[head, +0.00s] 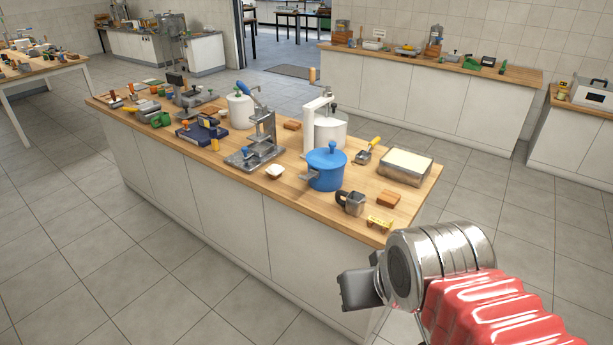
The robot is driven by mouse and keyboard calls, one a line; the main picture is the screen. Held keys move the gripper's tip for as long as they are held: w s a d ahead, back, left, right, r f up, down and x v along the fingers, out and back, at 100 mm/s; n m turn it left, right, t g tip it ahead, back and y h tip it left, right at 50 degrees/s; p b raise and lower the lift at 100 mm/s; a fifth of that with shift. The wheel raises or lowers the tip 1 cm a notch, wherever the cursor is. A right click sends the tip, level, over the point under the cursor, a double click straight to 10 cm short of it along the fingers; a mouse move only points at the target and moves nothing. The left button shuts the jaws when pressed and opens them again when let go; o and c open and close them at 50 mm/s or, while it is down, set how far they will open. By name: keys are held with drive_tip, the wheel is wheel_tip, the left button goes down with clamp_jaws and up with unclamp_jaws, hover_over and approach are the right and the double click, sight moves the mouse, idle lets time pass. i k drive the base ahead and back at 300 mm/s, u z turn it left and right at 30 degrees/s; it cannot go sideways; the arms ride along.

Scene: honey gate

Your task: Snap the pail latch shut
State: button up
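Two white pail-like containers stand on the wooden-topped island: one at the back middle (241,110) and one farther right (331,132), partly hidden behind a blue lidded pot (326,170). A white upright piece stands against the right one. I cannot make out which part is the pail latch, or whether it is open or shut. My gripper (358,290) is at the lower right, in front of the island's near right end and apart from everything on it. Its dark jaw is seen from the side, so its opening does not show.
A grey lever press (262,140) with a blue handle stands mid-island. A small dark-handled cup (351,203), a yellow piece (380,224) and a cream-topped tray (405,167) lie near the right end. Open tiled floor (130,270) surrounds the island; counters line the back wall.

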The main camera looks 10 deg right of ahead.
sight(308, 175)
drive_tip(key=z, duration=0.05)
drive_tip(key=i, duration=1)
drive_tip(key=u, duration=0.05)
drive_tip(key=k, duration=0.5)
drive_tip(key=u, duration=0.95)
drive_tip(key=i, duration=0.7)
